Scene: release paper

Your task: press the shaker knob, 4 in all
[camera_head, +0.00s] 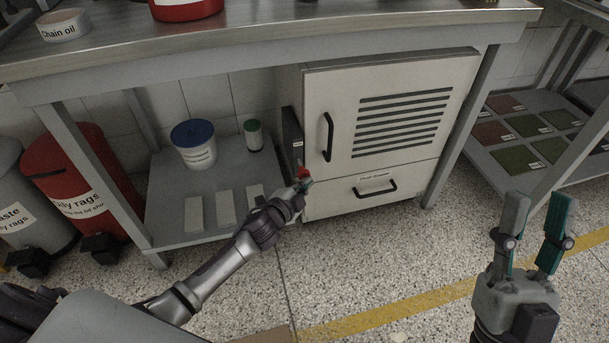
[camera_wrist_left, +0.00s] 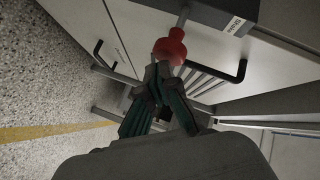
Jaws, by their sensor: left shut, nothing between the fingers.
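The red shaker knob (camera_head: 304,172) sits on a rod below a narrow dark box (camera_head: 292,138) on the left side of a white cabinet (camera_head: 335,95). In the left wrist view the round red knob (camera_wrist_left: 171,46) is just beyond my fingertips, and its rod runs up to a labelled box (camera_wrist_left: 217,14). My left gripper (camera_head: 301,184) is shut and empty, with its tips at the knob; it also shows in the left wrist view (camera_wrist_left: 160,72). I cannot tell whether they touch. My right gripper (camera_head: 537,200) is open and empty, away from the cabinet at the right.
The cabinet has a door handle (camera_head: 327,137) and a drawer handle (camera_head: 375,189). A lower shelf (camera_head: 170,215) holds a blue-lidded tub (camera_head: 196,148), a green-topped container (camera_head: 253,136) and white blocks. A red rag bin (camera_head: 85,185) stands left.

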